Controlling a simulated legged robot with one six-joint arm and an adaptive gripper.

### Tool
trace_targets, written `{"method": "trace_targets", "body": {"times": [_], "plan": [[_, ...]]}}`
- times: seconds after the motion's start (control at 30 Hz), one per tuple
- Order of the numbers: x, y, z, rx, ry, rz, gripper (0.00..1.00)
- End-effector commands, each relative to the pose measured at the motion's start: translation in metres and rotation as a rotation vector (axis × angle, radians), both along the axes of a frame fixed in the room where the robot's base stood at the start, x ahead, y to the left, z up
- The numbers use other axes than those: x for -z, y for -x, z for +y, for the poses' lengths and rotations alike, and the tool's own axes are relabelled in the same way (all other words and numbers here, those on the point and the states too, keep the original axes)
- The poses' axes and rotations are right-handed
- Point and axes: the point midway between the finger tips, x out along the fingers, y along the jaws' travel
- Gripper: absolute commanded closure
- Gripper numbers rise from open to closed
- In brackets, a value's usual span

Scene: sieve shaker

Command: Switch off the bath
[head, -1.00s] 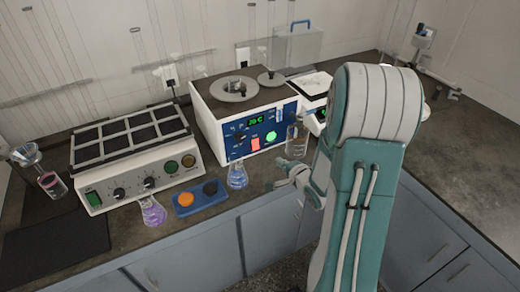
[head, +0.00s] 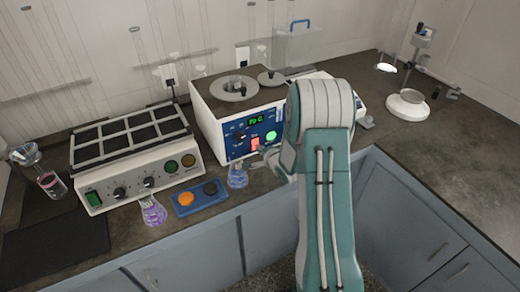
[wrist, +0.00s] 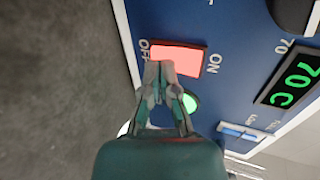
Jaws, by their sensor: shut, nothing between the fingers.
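The bath (head: 212,120) is a white box with a blue front panel, a lit display (head: 262,121) and round lids on top. In the wrist view its display (wrist: 295,78) reads 70 C. A lit red rocker switch (wrist: 180,58) lies between the labels OFF and ON; it also shows in the head view (head: 255,142). A round green lamp (wrist: 190,103) is lit, partly behind my fingers. My gripper (wrist: 159,68) is shut and empty, its tips over the switch's edge nearer OFF. I cannot tell whether they touch it. In the head view my gripper (head: 266,153) is partly hidden by my arm.
A flask of blue liquid (head: 238,176) stands just below the panel, close to my gripper.

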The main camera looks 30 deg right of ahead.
Motion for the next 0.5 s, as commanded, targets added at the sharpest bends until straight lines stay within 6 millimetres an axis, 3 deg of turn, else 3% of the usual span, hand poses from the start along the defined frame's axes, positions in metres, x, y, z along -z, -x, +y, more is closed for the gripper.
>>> {"method": "trace_targets", "body": {"times": [0.5], "plan": [[0.0018,-0.0037,-0.0007,0.001,0.000,-0.001,1.00]]}}
